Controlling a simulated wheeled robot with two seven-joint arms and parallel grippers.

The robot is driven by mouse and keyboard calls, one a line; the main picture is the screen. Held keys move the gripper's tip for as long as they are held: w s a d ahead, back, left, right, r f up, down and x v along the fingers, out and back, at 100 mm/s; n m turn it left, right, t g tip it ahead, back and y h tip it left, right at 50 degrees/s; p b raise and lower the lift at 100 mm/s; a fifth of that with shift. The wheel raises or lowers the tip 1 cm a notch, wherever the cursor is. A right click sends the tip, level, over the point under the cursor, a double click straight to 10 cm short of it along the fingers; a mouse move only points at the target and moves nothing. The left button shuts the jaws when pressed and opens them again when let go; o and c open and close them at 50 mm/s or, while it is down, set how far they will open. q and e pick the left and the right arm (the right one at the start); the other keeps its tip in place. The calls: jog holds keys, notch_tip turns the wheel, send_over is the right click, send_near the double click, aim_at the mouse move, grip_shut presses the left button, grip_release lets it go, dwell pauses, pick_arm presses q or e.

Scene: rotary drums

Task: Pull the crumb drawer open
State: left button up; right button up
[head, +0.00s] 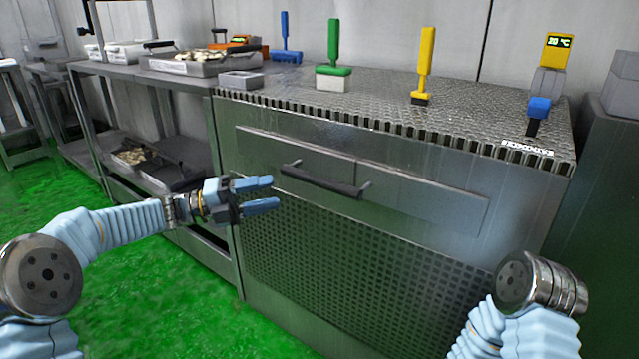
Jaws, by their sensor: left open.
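The crumb drawer (420,204) is a wide steel front panel in the upper part of the steel cabinet. It sits flush with the cabinet face and looks closed. Its dark bar handle (322,183) stands out from the middle of the panel on two brackets. My left gripper (266,194) is open and empty, left of the handle and a little below it, with its fingers pointing right. It looks apart from the handle. My right arm shows at the lower right, but its gripper is out of the picture.
A perforated panel (340,270) lies below the drawer. On the ridged cabinet top stand blue, green (333,60) and yellow (426,65) handled tools and a thermometer (556,50). A steel shelf table with trays (200,66) stands at the left. The green floor (170,290) in front is clear.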

aim_at(316, 185)
pick_arm(q)
jog(key=d, duration=0.4)
jog(key=w+d+r, duration=0.1)
jog(key=d, duration=0.7)
jog(key=shift+w+r, duration=0.3)
jog(key=shift+w, duration=0.1)
jog(key=shift+c, duration=0.5)
grip_shut()
